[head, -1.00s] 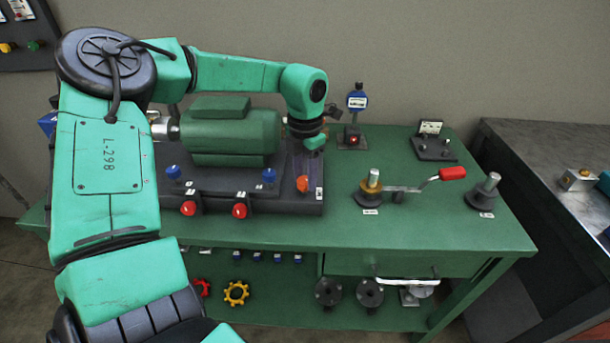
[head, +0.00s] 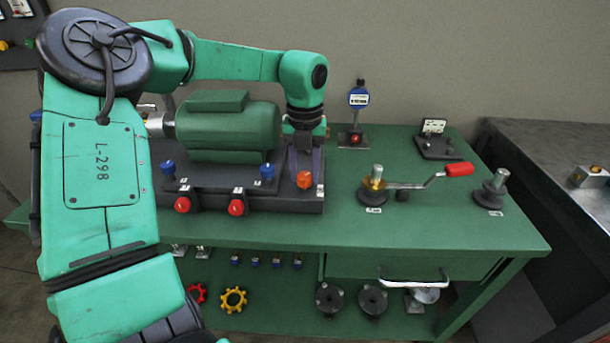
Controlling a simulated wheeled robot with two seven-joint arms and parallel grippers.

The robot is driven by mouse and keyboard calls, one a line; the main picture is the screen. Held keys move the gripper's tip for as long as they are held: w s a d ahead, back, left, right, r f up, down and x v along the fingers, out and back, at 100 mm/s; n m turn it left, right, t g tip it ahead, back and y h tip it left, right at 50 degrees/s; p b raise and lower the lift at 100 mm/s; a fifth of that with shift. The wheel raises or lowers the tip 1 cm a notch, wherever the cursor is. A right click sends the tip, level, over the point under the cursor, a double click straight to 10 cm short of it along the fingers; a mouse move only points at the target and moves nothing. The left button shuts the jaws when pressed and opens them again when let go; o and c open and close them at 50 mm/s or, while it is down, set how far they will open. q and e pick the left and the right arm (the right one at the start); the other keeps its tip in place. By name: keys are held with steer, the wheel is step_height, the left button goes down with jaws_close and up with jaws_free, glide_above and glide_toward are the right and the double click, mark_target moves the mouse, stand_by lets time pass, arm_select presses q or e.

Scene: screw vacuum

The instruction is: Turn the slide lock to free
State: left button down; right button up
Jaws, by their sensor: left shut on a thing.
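An orange knob (head: 304,180), which I take to be the slide lock, is at the front right corner of the dark base plate (head: 268,203), beside a small white label. My left arm comes in from the left over the green motor, and its wrist points down at the motor's right end. My left gripper (head: 304,160) is low over the plate at the orange knob and shut on it, as far as I can tell. The fingertips and their contact are hard to make out. My right gripper is not in view.
The green motor (head: 230,130) stands just left of the gripper. Blue knobs (head: 262,171) and red knobs (head: 236,207) line the plate. A crank with a red handle (head: 458,169) is to the right. The green bench top (head: 400,230) is clear in front.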

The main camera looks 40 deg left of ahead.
mark_target(304, 175)
arm_select(q)
steer(key=n+b, duration=0.1)
steer(key=n, duration=0.3)
steer(key=shift+n, duration=0.3)
steer(key=n+b, duration=0.1)
steer(key=n, duration=0.4)
steer(key=shift+a+r, duration=0.1)
steer(key=shift+c, duration=2.1)
jaws_free()
step_height(304, 175, up, 14)
steer(key=p, duration=0.2)
steer(key=shift+r, duration=0.25)
